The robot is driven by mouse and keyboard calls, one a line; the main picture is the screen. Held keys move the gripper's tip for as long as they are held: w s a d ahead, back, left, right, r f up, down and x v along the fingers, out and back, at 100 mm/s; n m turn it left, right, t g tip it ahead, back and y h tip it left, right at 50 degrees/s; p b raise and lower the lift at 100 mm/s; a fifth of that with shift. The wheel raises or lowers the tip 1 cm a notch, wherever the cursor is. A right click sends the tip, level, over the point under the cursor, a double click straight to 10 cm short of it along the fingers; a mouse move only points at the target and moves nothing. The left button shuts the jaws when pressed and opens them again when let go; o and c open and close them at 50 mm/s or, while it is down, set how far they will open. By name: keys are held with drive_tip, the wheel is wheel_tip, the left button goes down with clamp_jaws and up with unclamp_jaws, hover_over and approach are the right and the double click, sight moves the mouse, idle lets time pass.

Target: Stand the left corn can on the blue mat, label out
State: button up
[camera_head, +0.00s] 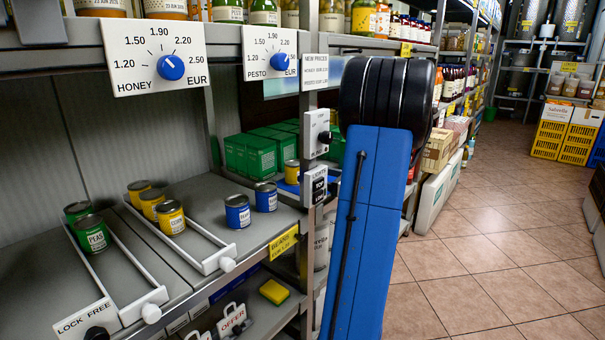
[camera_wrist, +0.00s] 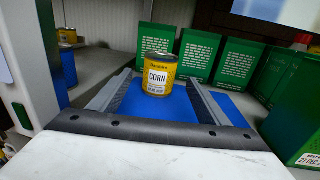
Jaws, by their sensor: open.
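A yellow corn can (camera_wrist: 157,75) stands upright on the blue mat (camera_wrist: 232,108) in the wrist view, its CORN label facing my camera. My gripper (camera_wrist: 158,84) is open, with one finger on each side of the can; a gap shows on both sides. In the head view this can (camera_head: 291,172) is partly visible on the mat (camera_head: 287,187), beside green boxes. My gripper is hidden there behind my blue arm. Other corn cans, the front one (camera_head: 170,217) among them, stand in a white-railed lane on the shelf.
Green boxes (camera_wrist: 197,55) stand close behind the can, and another green box (camera_wrist: 300,110) is at right. A white post (camera_wrist: 30,60) is close at left. Pea cans (camera_head: 91,233) and blue cans (camera_head: 237,211) stand on the shelf. The tiled aisle (camera_head: 480,240) is clear.

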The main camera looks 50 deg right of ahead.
drive_tip(key=shift+v, duration=1.9)
